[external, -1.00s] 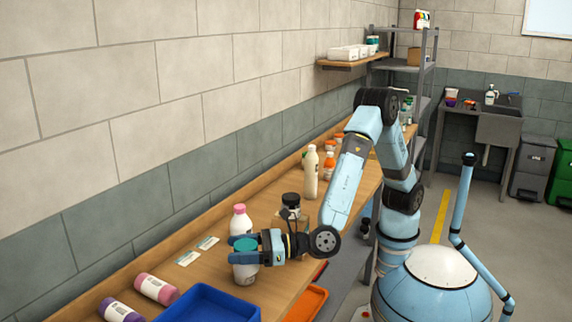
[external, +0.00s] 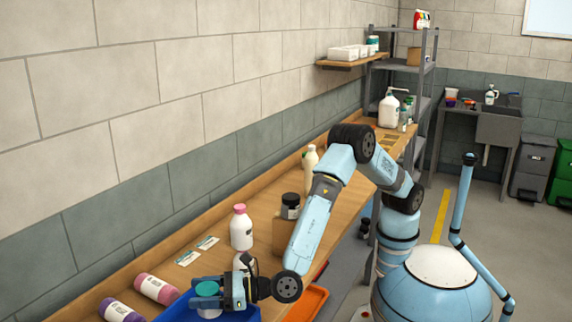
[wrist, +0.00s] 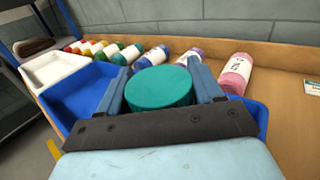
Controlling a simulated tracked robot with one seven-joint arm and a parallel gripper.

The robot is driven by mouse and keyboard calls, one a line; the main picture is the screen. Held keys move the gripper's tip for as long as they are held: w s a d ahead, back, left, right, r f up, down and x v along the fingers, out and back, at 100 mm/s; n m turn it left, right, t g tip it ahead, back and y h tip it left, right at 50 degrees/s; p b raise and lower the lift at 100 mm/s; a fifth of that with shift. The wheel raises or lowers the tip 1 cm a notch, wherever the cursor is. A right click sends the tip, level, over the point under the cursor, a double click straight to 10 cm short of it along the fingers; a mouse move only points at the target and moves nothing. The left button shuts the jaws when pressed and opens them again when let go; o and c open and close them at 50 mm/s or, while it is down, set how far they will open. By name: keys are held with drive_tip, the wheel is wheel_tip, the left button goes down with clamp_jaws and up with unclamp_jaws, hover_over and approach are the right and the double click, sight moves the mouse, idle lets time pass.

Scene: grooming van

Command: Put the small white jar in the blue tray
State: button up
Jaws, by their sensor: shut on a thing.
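The small white jar (external: 207,309) has a teal lid, which fills the middle of the wrist view (wrist: 160,88). My gripper (external: 208,289) is shut on the jar, with one finger on each side of the lid. The blue tray (external: 247,317) lies at the near end of the wooden bench. In the wrist view the tray (wrist: 88,92) spreads under and to both sides of the jar. The jar is over or inside the tray. Its bottom is hidden, so I cannot tell whether it touches the tray floor.
A pink bottle (external: 157,289) and a purple bottle (external: 122,311) lie behind the tray. A white bottle with a pink cap (external: 241,228) stands farther along the bench. A white tray (wrist: 56,70) adjoins the blue one. An orange tray (external: 307,303) sits lower, beside the bench.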

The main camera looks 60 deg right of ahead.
drive_tip(key=shift+f, duration=1.3)
drive_tip(key=shift+f, duration=0.55)
drive_tip(key=o, duration=1.1)
drive_tip(key=shift+o, duration=0.2)
drive_tip(key=shift+s+d+r, duration=0.15)
drive_tip(key=shift+r, duration=0.5)
drive_tip(key=v, duration=1.1)
drive_tip(key=shift+s+d+f, duration=0.1)
drive_tip(key=shift+s+d, duration=0.1)
drive_tip(key=shift+s, duration=0.1)
